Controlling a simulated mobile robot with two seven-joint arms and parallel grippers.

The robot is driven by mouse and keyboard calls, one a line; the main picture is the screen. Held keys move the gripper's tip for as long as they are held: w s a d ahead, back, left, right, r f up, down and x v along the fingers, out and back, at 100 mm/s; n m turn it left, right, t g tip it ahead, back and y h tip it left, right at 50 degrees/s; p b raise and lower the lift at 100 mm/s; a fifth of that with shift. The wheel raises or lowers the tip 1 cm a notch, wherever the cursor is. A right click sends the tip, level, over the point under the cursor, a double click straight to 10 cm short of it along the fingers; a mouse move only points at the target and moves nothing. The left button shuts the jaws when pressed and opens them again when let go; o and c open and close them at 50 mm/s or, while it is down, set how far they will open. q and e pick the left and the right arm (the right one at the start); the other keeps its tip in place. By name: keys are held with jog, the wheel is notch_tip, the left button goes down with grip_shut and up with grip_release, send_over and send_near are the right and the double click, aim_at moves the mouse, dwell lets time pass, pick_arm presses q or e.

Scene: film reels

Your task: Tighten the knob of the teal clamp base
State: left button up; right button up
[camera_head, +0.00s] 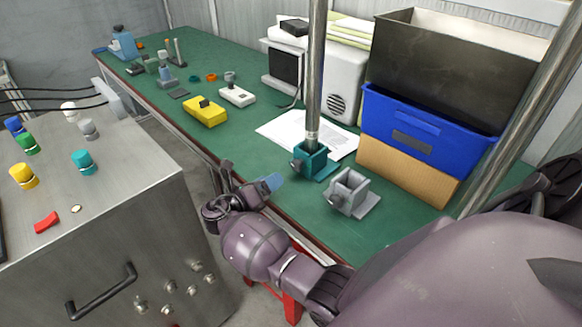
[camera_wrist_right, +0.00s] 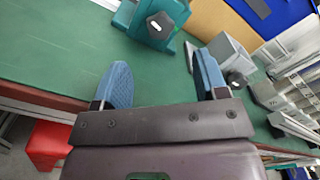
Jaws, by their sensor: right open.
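The teal clamp base (camera_head: 316,164) stands on the green table with a metal pole (camera_head: 314,80) upright in it. Its dark knob (camera_head: 297,163) is on the side facing my right gripper. In the right wrist view the teal clamp base (camera_wrist_right: 178,14) is at the top, with the knob (camera_wrist_right: 159,25) ahead of and between the finger directions. My right gripper (camera_head: 249,178) is open and empty, with blue finger pads, near the table's front edge, short of the knob. It also shows in the right wrist view (camera_wrist_right: 161,68). My left gripper is not in view.
A grey clamp base (camera_head: 350,192) stands right of the teal one. A paper sheet (camera_head: 283,129), a blue bin (camera_head: 415,125) and a cardboard box (camera_head: 405,172) lie behind. A yellow device (camera_head: 204,112) is further left. A metal console (camera_head: 100,220) stands left of the table.

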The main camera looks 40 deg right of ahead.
aim_at(294, 165)
jog(key=d, duration=0.5)
jog(key=d+b, duration=0.1)
jog(key=d, duration=0.2)
jog(key=shift+w+f, duration=0.1)
jog(key=shift+w, duration=0.2)
jog(key=shift+d, duration=0.4)
jog(key=c, duration=0.9)
